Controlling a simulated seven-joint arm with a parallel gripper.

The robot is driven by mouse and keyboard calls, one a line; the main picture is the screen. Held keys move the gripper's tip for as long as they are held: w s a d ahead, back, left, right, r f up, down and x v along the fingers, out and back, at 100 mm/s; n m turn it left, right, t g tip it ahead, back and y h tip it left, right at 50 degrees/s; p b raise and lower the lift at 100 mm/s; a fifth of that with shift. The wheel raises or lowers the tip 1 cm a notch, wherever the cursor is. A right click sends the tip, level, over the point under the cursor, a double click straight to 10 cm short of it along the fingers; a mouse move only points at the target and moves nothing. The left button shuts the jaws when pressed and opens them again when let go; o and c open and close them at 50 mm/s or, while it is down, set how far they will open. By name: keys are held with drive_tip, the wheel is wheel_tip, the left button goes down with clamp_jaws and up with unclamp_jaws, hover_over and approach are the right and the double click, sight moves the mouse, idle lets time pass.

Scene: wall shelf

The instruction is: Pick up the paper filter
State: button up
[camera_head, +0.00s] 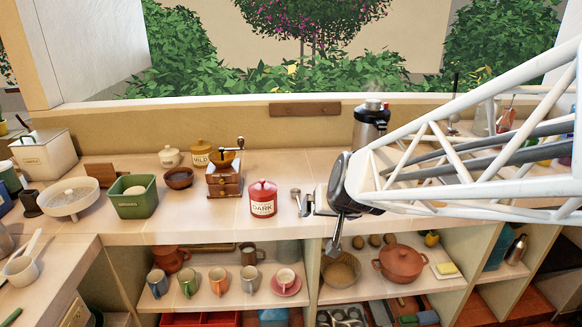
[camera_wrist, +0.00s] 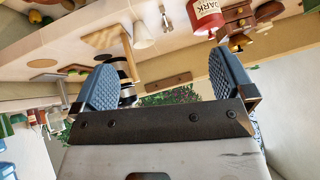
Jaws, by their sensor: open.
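A small white cone, which looks like the paper filter (camera_wrist: 143,35), stands on the counter beside a wooden board (camera_wrist: 103,40) in the wrist view. In the head view my arm and gripper hide most of that spot, and I cannot make out the filter clearly. My gripper (camera_head: 336,240) points downward in front of the counter edge in the head view. In the wrist view my gripper (camera_wrist: 165,85) has its two blue pads wide apart with nothing held between them. The cone appears beyond the pads, apart from them.
The red DARK jar (camera_head: 263,199) and a metal scoop (camera_head: 297,201) stand left of my gripper. A steel canister (camera_head: 371,118) stands behind it. A wooden grinder (camera_head: 225,177) is farther left. Below the counter, shelves hold mugs, a wire basket (camera_head: 341,270) and a red pot (camera_head: 400,262).

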drive_tip(key=w+f+m+t+h, duration=0.1)
drive_tip(key=w+f+h, duration=0.1)
drive_tip(key=w+f, duration=0.2)
drive_tip(key=w+d+f+m+t+h, duration=0.1)
drive_tip(key=w+f+m+t+h, duration=0.1)
drive_tip(key=w, duration=0.9)
drive_tip(key=w+d+f+m+t+h, duration=0.1)
drive_tip(key=w+f+h, duration=0.2)
drive_tip(key=w+f, duration=0.3)
drive_tip(key=shift+w+f+t, duration=0.25)
drive_tip(key=shift+w+t, duration=0.05)
drive_tip(key=shift+w, duration=0.55)
drive_tip(key=shift+x, duration=1.3)
drive_tip(key=shift+r+x, duration=0.15)
drive_tip(key=shift+x, duration=1.15)
drive_tip(key=shift+r+x, duration=0.15)
drive_tip(key=shift+x, duration=1.15)
drive_tip(key=shift+d, duration=0.1)
